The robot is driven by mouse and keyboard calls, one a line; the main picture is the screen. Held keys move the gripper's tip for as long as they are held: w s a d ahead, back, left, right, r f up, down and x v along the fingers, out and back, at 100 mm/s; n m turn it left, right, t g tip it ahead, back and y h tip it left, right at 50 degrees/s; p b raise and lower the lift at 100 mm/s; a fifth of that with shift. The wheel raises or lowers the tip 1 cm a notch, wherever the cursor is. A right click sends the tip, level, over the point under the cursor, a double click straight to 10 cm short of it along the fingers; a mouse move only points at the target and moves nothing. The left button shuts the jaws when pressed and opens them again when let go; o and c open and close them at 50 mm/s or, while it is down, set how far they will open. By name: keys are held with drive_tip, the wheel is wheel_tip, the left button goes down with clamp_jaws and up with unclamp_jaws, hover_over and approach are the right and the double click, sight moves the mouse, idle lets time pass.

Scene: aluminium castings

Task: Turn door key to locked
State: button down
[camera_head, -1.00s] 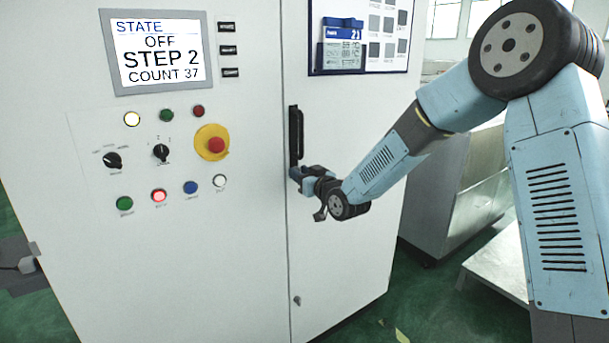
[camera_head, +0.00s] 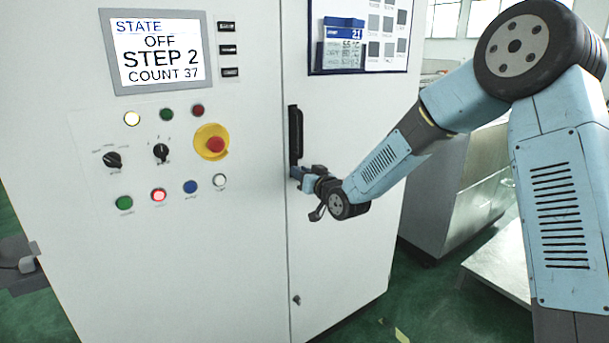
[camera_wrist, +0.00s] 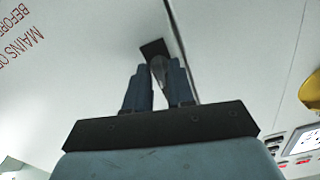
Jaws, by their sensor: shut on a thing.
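The door key (camera_wrist: 157,66) is a small grey, rounded piece between my two fingers in the wrist view. It stands against a dark plate (camera_wrist: 153,47) on the white cabinet door. My gripper (camera_wrist: 158,75) is shut on the key, one blue-grey finger on each side. In the head view my gripper (camera_head: 296,174) is at the cabinet door, just below the black vertical handle (camera_head: 296,132). The key is hidden there by the gripper. The fingers hide part of the key in the wrist view, and I cannot tell its exact angle.
The control panel with a red emergency button (camera_head: 215,145) on yellow is left of my gripper. A screen (camera_head: 157,50) reads STATE OFF, STEP 2, COUNT 37. A small lower lock (camera_head: 297,299) is on the door. A grey cabinet (camera_head: 455,200) stands at right behind my arm.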

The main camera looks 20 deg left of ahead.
drive_tip(key=shift+w+d+m, duration=0.1)
drive_tip(key=shift+w+m, duration=0.05)
drive_tip(key=shift+m, duration=2.3)
drive_tip(key=shift+w+d+m, duration=0.1)
drive_tip(key=shift+m, duration=2.35)
drive_tip(key=c, duration=1.2)
unclamp_jaws()
drive_tip(key=shift+a, duration=0.1)
drive_tip(key=shift+c, duration=0.2)
drive_tip(key=shift+s, duration=0.1)
drive_tip(key=v, duration=1.3)
drive_tip(key=shift+d, duration=0.35)
drive_tip(key=shift+s+f, duration=0.1)
drive_tip(key=shift+s, duration=0.05)
